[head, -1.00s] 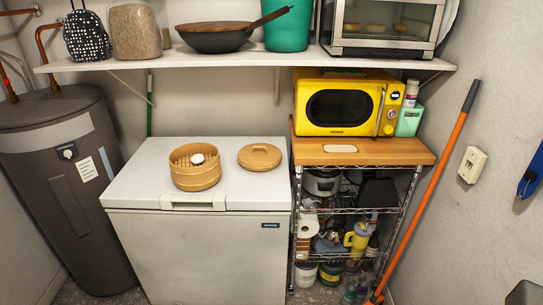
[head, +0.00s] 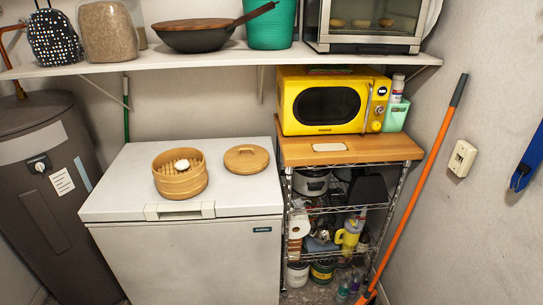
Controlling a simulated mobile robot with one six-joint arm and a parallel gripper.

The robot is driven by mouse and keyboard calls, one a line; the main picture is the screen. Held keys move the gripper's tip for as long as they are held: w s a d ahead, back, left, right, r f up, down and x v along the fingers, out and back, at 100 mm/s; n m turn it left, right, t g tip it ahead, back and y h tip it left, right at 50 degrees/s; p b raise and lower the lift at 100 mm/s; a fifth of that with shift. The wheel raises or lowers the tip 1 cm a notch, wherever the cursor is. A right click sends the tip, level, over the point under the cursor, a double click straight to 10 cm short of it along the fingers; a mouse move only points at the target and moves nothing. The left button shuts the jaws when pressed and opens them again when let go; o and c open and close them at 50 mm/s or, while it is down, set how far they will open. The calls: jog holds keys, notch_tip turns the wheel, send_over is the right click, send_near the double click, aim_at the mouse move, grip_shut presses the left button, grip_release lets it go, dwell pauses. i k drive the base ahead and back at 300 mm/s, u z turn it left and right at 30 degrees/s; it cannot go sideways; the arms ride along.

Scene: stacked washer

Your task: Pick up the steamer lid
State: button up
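The steamer lid (head: 246,159) is a round, flat wooden disc with a small handle strip on top. It lies on the white top of the chest freezer (head: 120,191), toward the back right. The round bamboo steamer basket (head: 180,178) stands to its left, apart from it, open at the top with a small white item (head: 182,164) inside. My gripper is not in view.
A wooden-topped wire rack (head: 300,149) with a yellow microwave (head: 333,100) stands right of the freezer. A shelf (head: 190,57) with a wok (head: 205,36) hangs above. An orange pole (head: 424,182) leans at the right wall. The freezer's front right top is clear.

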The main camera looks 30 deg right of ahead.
aim_at(246, 160)
jog(key=z, duration=0.7)
jog(key=k, duration=0.95)
jog(key=u, duration=0.05)
jog(key=i, duration=0.8)
